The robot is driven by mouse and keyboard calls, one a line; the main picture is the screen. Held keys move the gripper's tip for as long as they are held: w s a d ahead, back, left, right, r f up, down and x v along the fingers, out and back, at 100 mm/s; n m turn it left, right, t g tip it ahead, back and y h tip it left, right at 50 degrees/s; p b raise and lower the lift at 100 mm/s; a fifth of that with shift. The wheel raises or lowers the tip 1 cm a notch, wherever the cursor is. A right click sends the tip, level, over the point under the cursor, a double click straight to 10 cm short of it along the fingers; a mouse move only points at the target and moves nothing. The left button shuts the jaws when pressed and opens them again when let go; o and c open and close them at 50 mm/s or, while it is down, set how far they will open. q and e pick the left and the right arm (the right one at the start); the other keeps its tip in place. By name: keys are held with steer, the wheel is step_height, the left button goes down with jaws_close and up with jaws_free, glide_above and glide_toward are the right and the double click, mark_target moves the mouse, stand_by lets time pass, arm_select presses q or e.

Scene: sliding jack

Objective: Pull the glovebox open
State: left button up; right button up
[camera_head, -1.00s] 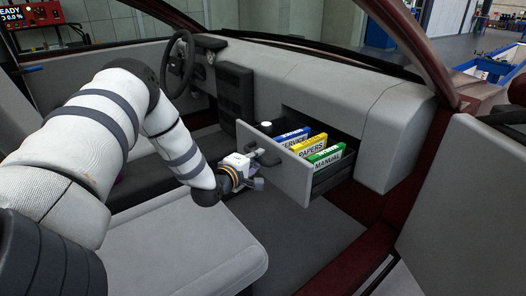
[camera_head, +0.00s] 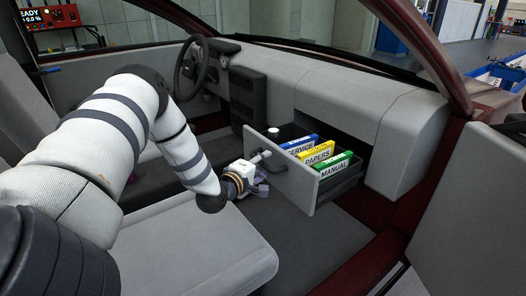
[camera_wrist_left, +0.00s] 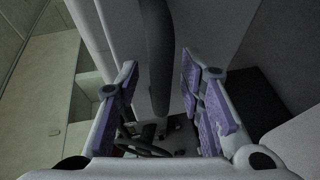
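The glovebox (camera_head: 283,172) is a grey-fronted drawer that stands pulled well out of the dashboard. Blue, yellow and green folders stand inside it, marked SERVICE, PAPERS and MANUAL. Its handle (camera_head: 261,156) is on the front panel. My left gripper (camera_head: 254,178) is just in front of the panel, close to the handle. In the left wrist view the two purple-padded fingers (camera_wrist_left: 163,105) are spread wide. The dark handle bar (camera_wrist_left: 159,55) lies between them, with a gap on both sides. My right gripper is in no view.
The grey seat (camera_head: 200,250) is below my left arm. The dashboard (camera_head: 330,95) is behind the drawer, with the steering wheel (camera_head: 190,68) at the left. The dark red door sill (camera_head: 350,262) runs along the right. The floor in front of the drawer is clear.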

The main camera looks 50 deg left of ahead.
arm_select(q)
steer(key=v, duration=1.2)
steer(key=shift+d+f, duration=0.1)
